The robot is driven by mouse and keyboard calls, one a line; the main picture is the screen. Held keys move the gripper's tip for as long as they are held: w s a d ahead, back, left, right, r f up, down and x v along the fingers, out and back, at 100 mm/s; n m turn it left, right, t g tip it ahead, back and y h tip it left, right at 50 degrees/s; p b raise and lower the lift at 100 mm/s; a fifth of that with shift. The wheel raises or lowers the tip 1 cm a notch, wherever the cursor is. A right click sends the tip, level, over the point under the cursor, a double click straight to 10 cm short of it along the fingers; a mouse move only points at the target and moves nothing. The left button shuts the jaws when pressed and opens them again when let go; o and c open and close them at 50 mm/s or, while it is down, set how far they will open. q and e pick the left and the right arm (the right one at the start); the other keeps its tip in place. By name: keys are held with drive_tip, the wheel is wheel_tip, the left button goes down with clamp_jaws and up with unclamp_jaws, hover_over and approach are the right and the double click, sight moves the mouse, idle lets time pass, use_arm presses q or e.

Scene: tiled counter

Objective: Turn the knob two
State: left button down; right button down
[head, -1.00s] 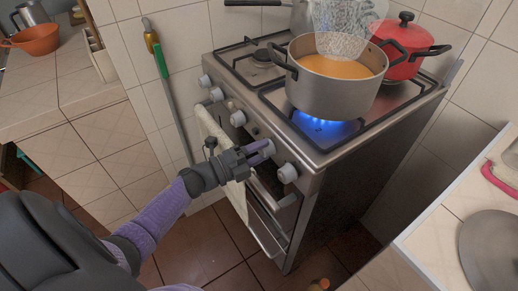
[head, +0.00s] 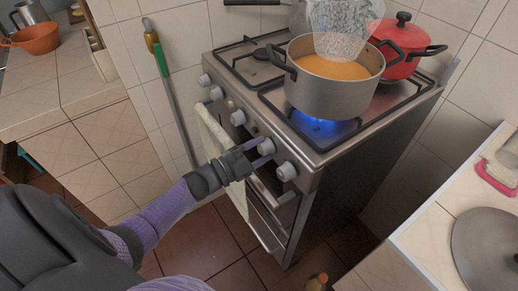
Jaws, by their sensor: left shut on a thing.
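The stove (head: 322,165) has a row of white knobs along its front edge. My left gripper (head: 264,153) reaches in from the lower left and is shut on one white knob (head: 265,145), the second from the right-hand end, partly covered by the fingers. The end knob (head: 286,171) is just right of the fingertips and free. More knobs (head: 238,118) run up to the left, also free. A blue flame (head: 320,127) burns under the grey pot (head: 335,92) of orange liquid on the front burner. My right gripper is not in view.
A pale towel (head: 213,140) hangs on the oven front beside my left gripper. A red lidded pot (head: 402,45) stands behind the grey pot. A counter with a round grey lid (head: 487,248) is at the right.

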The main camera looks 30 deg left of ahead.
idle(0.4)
use_arm(q)
drive_tip(key=shift+c, duration=0.7)
unclamp_jaws()
drive_tip(key=p+v, duration=0.1)
drive_tip(key=v, duration=0.9)
drive_tip(key=s+d+f+n+g+y, duration=0.2)
drive_tip(key=s+f+n+g+y, duration=0.4)
drive_tip(key=f, duration=0.6)
drive_tip(key=s+d+f+n+g+y, duration=0.1)
drive_tip(key=s+f+n+g+y, duration=0.15)
drive_tip(key=s+f+n, duration=0.5)
drive_tip(key=s+d+f+g, duration=0.3)
drive_tip(key=s+f+g, duration=0.1)
drive_tip(key=s, duration=0.4)
drive_tip(key=s+d+f+g, duration=0.4)
drive_tip(key=s+f, duration=0.1)
drive_tip(key=s, duration=0.4)
drive_tip(key=shift+s+f+g, duration=0.2)
drive_tip(key=shift+f+g, duration=0.1)
drive_tip(key=shift+g, duration=0.05)
